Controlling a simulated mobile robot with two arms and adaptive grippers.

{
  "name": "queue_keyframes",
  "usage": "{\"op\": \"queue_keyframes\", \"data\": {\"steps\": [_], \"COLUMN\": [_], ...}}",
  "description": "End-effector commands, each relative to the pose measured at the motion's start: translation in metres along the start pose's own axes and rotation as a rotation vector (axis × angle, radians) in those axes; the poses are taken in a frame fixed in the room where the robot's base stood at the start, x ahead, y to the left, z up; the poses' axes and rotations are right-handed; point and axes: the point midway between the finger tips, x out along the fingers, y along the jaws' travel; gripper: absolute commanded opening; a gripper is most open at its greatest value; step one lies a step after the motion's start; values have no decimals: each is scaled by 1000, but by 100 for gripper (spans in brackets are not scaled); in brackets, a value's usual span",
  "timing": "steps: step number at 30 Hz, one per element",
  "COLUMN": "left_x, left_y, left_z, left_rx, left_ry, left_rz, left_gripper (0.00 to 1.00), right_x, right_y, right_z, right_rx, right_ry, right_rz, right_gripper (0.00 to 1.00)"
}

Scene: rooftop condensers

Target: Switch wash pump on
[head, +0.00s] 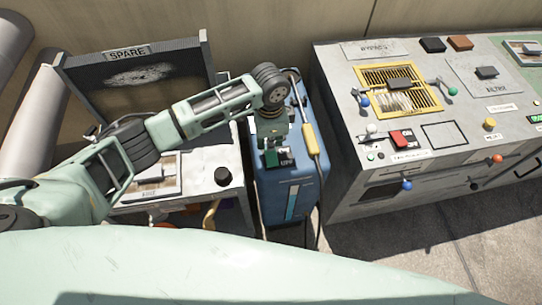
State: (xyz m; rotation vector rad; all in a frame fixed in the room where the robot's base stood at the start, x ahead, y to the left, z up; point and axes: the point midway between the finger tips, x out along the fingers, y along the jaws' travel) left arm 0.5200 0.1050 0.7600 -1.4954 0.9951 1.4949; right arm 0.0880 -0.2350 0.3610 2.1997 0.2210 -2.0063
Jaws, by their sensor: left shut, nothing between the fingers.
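A blue upright unit (262,200), which looks like the wash pump, stands between a work table and a grey console. A dark green and black switch (281,158) with a small label sits on its top front. The label is too small to read surely. My left arm reaches in from the left, and my left gripper (271,142) points down, shut and empty, right behind or over the switch. I cannot tell whether it touches the switch. The gripper hides part of the unit's top. My right gripper is not in view.
A yellow-handled wand (311,140) with a dark hose is at the unit's right side. The grey console (345,185) has a red switch (402,137), knobs and levers. A table with a "SPARE" panel (128,54) stands left. Concrete floor (400,230) is clear in front of the console.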

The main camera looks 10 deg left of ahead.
Motion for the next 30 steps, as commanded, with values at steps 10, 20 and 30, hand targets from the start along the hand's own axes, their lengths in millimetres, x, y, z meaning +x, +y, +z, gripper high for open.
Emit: {"op": "queue_keyframes", "data": {"steps": [10,20,30], "left_x": [6,11,16], "left_y": [0,0,0], "left_z": [0,0,0], "left_rx": [0,0,1], "left_ry": [-1,-1,-1], "left_rz": [1,1,0], "left_gripper": [0,0,0], "right_x": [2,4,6], "right_y": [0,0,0], "right_z": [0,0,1], "right_rx": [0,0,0], "right_ry": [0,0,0], "right_rz": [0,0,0], "right_gripper": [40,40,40]}}
